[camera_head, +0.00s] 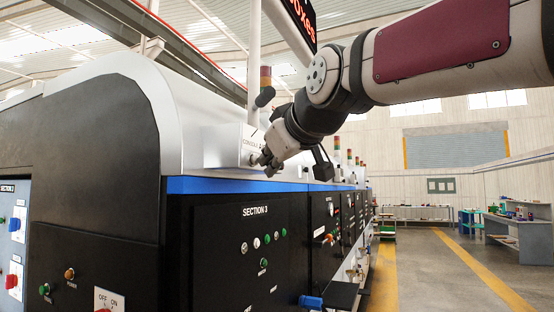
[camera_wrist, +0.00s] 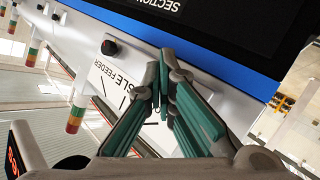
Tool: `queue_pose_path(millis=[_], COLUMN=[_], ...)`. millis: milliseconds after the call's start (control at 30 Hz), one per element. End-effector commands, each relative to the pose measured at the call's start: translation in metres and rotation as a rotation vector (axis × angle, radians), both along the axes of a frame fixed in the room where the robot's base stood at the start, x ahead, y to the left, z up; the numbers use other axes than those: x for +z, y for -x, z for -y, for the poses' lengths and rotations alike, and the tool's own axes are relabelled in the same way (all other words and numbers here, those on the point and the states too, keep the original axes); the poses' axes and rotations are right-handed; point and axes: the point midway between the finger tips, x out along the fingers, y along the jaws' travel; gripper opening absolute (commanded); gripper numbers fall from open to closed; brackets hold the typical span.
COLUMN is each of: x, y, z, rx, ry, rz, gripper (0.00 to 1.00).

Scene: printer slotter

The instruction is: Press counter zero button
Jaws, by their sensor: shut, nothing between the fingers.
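My gripper (camera_head: 266,165) is shut and empty, in front of the white console box (camera_head: 224,146) on top of the machine, above the Section 3 panel. In the wrist view its green-padded fingers (camera_wrist: 164,78) meet near the white console face, which is lettered "...SLE FEEDER". I cannot tell whether the tips touch it. A black knob (camera_wrist: 110,46) sits on that face, left of the fingertips. No button can be read as counter zero; the small labels are illegible, and the gripper hides part of the console.
The black Section 3 panel (camera_head: 247,278) below has several small white and green buttons. A blue strip (camera_head: 225,185) runs along its top edge. A dark shelf with a blue part (camera_head: 311,301) juts out below. An aisle with yellow lines (camera_head: 384,275) is free at the right.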

Motion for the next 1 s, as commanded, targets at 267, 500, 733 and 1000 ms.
queue_pose_path(millis=[267,500,733,1000], x=[0.0,0.0,0.0,0.0], y=[-0.001,-0.001,-0.001,0.003], z=[-0.003,-0.004,-0.002,0.011], rx=[0.001,0.0,0.001,0.0], ry=[-0.001,-0.001,-0.001,-0.002], rz=[0.0,0.001,0.001,0.002], gripper=[0.0,0.0,0.0,0.0])
